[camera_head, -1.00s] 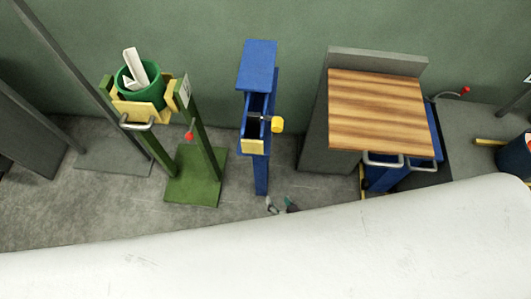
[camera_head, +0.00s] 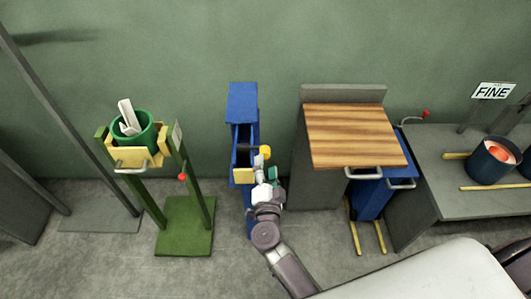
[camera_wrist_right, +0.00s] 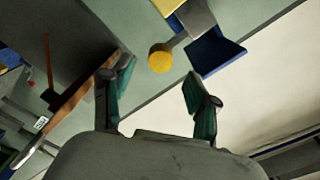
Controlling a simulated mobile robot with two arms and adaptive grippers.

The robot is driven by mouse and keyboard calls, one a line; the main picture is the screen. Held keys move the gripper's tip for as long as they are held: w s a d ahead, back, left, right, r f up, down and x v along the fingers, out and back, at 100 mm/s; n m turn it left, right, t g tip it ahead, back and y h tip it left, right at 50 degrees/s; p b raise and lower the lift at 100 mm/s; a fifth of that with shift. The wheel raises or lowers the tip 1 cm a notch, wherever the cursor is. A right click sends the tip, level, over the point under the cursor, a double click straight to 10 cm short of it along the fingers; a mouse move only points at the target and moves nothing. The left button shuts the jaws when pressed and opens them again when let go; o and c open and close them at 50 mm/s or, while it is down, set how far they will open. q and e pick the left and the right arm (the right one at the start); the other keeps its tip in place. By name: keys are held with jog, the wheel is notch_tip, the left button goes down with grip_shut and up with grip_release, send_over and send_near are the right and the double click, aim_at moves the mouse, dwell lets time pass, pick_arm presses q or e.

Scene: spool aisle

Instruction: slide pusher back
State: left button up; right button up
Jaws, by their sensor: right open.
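The pusher shows as a yellow knob (camera_head: 265,151) on the side of a narrow blue stand (camera_head: 243,103) with an open channel. In the right wrist view the yellow knob (camera_wrist_right: 160,58) sits on a grey rod beside blue parts of the stand. My right gripper (camera_head: 266,174) is just below the knob in the head view. In the wrist view my right gripper (camera_wrist_right: 160,84) is open, with the knob beyond its fingertips and between their directions. It looks empty and apart from the knob. My left gripper is not in view.
A green stand (camera_head: 186,228) holding a green bucket (camera_head: 140,130) is on the left. A grey cabinet with a wooden top (camera_head: 352,135) stands close on the right. A bench (camera_head: 440,170) with a dark pot (camera_head: 490,160) is farther right. Floor is clear between the green and blue stands.

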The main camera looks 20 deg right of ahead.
aim_at(266, 156)
jog(key=x, duration=0.4)
jog(key=shift+w, duration=0.15)
jog(key=shift+w+d, duration=0.1)
jog(key=shift+w, duration=0.25)
jog(key=shift+c, duration=1.2)
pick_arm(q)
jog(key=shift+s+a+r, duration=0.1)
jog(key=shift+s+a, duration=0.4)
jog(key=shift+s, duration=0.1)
pick_arm(e)
grip_shut()
